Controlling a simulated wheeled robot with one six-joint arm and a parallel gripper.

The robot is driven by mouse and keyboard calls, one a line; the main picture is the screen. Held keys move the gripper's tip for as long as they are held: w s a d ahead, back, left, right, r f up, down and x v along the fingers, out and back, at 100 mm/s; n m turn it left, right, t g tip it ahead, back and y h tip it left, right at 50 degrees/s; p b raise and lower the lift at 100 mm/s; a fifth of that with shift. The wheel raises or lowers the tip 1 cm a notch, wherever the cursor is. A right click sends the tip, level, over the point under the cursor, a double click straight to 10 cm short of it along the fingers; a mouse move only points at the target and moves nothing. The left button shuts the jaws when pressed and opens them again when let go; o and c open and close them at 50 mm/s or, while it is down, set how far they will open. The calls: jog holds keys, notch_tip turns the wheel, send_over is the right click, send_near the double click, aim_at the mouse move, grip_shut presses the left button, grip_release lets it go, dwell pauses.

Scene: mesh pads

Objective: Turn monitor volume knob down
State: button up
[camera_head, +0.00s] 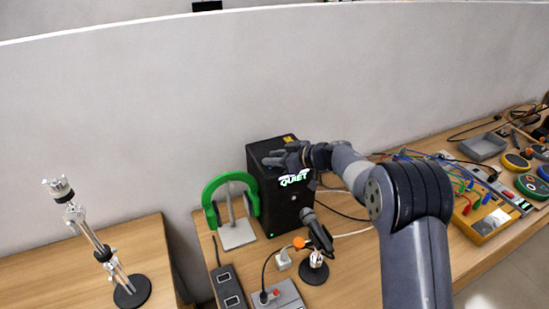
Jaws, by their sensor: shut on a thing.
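The monitor (283,210) is a black speaker box standing upright on the wooden table against the wall. Its front carries a bright label reading "QUIET" and a small green light low down. My gripper (274,160) is at the upper part of the monitor, reaching in from the right. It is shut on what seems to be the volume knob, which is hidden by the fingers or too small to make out. The knob's setting cannot be read.
Green headphones on a stand (238,234) are left of the monitor. A microphone (317,233) on a round base stands in front. A power strip (229,287) and grey box (282,296) lie near the front. Cables, colored pads and a yellow device (484,225) fill the right.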

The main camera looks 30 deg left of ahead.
jog(key=o, duration=1)
jog(key=shift+c, duration=0.2)
jog(key=shift+d, duration=0.1)
jog(key=b+v, duration=0.2)
jog(key=v, duration=0.8)
jog(key=shift+d, duration=0.3)
jog(key=shift+r, duration=0.15)
jog(key=p+x, duration=0.2)
jog(key=x, duration=0.8)
jog(key=shift+a, duration=0.5)
jog(key=shift+m+t, duration=0.5)
jog(key=shift+t, duration=0.1)
